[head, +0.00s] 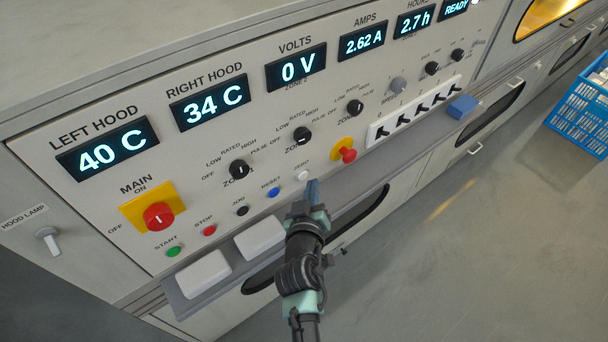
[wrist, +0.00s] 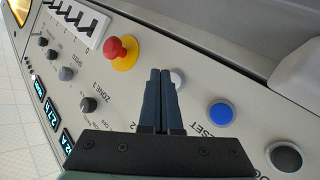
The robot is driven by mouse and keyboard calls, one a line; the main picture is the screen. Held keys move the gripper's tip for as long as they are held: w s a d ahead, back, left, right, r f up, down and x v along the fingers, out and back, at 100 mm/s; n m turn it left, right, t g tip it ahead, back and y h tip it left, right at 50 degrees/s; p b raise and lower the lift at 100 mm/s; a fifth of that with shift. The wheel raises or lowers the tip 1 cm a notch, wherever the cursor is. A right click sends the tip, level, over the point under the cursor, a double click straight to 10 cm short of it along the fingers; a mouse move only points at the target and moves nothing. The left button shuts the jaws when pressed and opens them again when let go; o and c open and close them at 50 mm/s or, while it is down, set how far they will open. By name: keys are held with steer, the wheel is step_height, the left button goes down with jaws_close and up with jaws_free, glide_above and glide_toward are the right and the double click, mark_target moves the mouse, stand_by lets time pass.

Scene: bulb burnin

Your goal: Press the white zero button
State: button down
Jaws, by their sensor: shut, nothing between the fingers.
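The white zero button (head: 302,175) is on the sloped control panel, under the ZERO label, between the blue reset button and the red emergency knob. In the wrist view the white button (wrist: 178,79) shows partly behind my fingertips. My gripper (head: 312,188) is shut and empty, its blue fingers together just below and right of the button in the head view. In the wrist view the fingertips (wrist: 161,72) lie beside the button. I cannot tell whether they touch the panel.
The blue reset button (head: 273,192) and the red emergency knob (head: 347,155) on its yellow base flank the white button. Black zone knobs (head: 239,170) stick out above. A ledge holds white blocks (head: 203,274) and a blue block (head: 462,107). The VOLTS display (head: 296,67) reads 0 V.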

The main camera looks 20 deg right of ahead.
steer(key=shift+w, duration=0.15)
steer(key=shift+w+a+b, duration=0.15)
steer(key=shift+w+b, duration=0.15)
steer(key=shift+b, duration=0.05)
steer(key=shift+w+a+b, duration=0.15)
steer(key=shift+w+b, duration=0.15)
steer(key=shift+w, duration=0.05)
stand_by(0.8)
steer(key=shift+s, duration=0.1)
steer(key=shift+s+d+p, duration=0.3)
steer(key=shift+s+p, duration=0.1)
steer(key=shift+s, duration=0.3)
steer(key=shift+s, duration=0.1)
steer(key=shift+s+d+p, duration=0.25)
steer(key=shift+s+p, duration=0.2)
steer(key=shift+s, duration=0.25)
steer(key=shift+s+d+p, duration=0.3)
steer(key=shift+s+p, duration=0.2)
steer(key=shift+s, duration=0.2)
steer(key=shift+s+d+p, duration=0.25)
steer(key=shift+s+p, duration=0.2)
steer(key=shift+s, duration=0.4)
